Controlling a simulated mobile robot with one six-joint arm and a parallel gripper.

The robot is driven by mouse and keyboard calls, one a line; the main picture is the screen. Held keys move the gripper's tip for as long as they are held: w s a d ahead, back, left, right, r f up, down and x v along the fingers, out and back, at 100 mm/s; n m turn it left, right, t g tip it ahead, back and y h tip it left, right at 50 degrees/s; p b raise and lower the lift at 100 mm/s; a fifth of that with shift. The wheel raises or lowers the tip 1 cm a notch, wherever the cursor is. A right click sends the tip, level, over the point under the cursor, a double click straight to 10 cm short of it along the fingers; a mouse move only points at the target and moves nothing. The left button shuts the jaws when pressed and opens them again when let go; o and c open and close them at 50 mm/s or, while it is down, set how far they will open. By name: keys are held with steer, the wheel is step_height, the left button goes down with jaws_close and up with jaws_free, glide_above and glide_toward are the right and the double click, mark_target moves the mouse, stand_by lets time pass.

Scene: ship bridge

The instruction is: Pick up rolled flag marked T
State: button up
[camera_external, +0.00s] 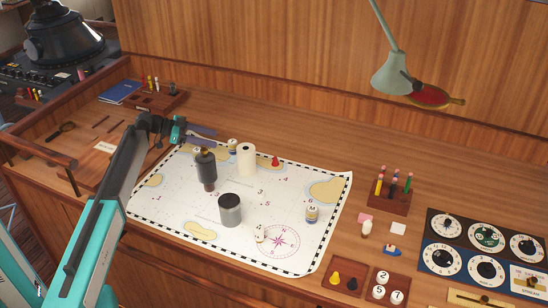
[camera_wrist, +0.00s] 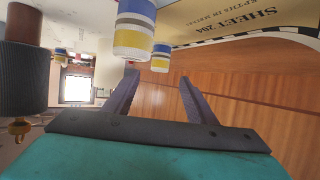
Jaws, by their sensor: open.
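Small rolls banded in white, yellow and blue stand on the chart (camera_external: 180,205). One (camera_external: 232,146) is just right of my gripper (camera_external: 212,136) at the chart's far edge, and another (camera_external: 312,213) is at the right. In the wrist view a large banded roll (camera_wrist: 133,38) is beyond the left fingertip, with a smaller one (camera_wrist: 161,58) beside it and a third (camera_wrist: 60,57) farther left. I cannot read a T on any of them. My gripper, also in the wrist view (camera_wrist: 159,77), is open, with nothing between its fingers.
A dark cylinder with a brass knob (camera_wrist: 22,80) is close on the left in the wrist view. On the chart stand a dark bottle-like object (camera_external: 206,168), a white roll (camera_external: 246,160) and a grey canister (camera_external: 230,210). A lamp (camera_external: 392,72) hangs over the back right.

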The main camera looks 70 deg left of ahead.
mark_target(232, 144)
steer(key=shift+p+x, duration=0.5)
steer(key=shift+x, duration=1.75)
steer(key=shift+w, duration=0.15)
steer(key=shift+p+x, duration=1.05)
steer(key=shift+x, duration=0.15)
steer(key=shift+p+x, duration=0.45)
steer(key=shift+x, duration=0.85)
steer(key=shift+f, duration=0.15)
steer(key=c, duration=1.1)
